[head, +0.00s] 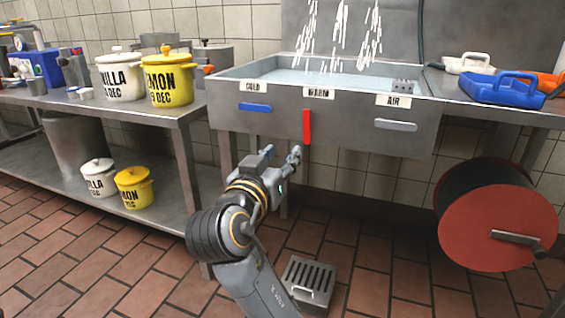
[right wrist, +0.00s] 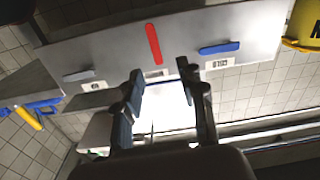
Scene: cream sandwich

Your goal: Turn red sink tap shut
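The red tap handle (head: 307,127) stands upright on the front of the steel sink (head: 228,100), under the WARM label (head: 318,93). White streams fall from above into the sink. My right gripper (head: 296,154) is just below the red handle in the head view, apart from it. In the right wrist view, the gripper (right wrist: 161,71) is open with nothing between its fingers. There the red handle (right wrist: 153,44) lies just beyond the fingertips. My left gripper is not in view.
A blue handle (head: 255,107) under COLD and a grey handle (head: 396,125) under AIR lie level on the sink front. Lidded pots (head: 166,86) stand on the left counter. A red hose reel (head: 497,222) is at the right. A floor drain (head: 308,281) lies below.

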